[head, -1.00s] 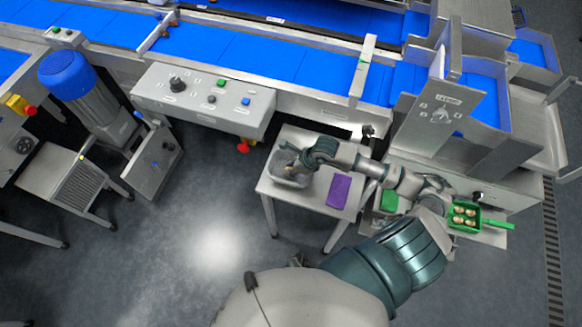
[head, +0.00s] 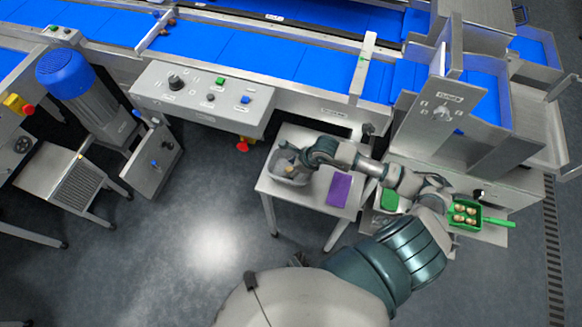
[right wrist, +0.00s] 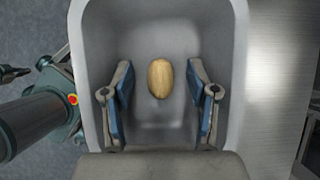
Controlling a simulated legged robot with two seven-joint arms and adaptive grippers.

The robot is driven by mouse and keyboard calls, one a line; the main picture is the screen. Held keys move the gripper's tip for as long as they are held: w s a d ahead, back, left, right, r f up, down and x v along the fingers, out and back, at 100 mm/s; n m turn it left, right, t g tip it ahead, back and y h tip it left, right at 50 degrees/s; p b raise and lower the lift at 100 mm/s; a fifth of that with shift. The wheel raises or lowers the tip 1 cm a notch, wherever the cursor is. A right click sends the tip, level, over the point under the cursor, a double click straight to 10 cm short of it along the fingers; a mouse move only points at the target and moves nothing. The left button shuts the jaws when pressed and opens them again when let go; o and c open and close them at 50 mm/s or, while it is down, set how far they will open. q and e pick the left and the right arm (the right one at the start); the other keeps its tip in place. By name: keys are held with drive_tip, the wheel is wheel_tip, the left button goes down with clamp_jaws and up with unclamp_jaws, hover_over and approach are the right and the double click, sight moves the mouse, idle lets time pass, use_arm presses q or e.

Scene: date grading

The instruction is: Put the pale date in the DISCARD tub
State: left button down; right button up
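The pale date (right wrist: 160,78) is tan and oval. In the right wrist view it shows inside a grey tub (right wrist: 240,60), between the two fingers and clear of both. My right gripper (right wrist: 160,100) is open, its blue-padded fingers within the tub's outline. I cannot tell whether the date rests on the tub floor. In the head view my right gripper (head: 290,156) is over the grey tub (head: 290,181) on a small steel table. No DISCARD label is readable on it. A small dark part of what looks like my left gripper (head: 298,259) shows near my body; its fingers are unclear.
A purple cloth or mat (head: 339,189) lies on the steel table (head: 318,205), right of the tub. A green tray (head: 466,216) with several dates sits farther right. A control box (head: 205,98) and the blue conveyor (head: 262,58) stand behind.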

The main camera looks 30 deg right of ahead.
drive_tip(key=v, duration=1.2)
drive_tip(key=shift+w, duration=0.1)
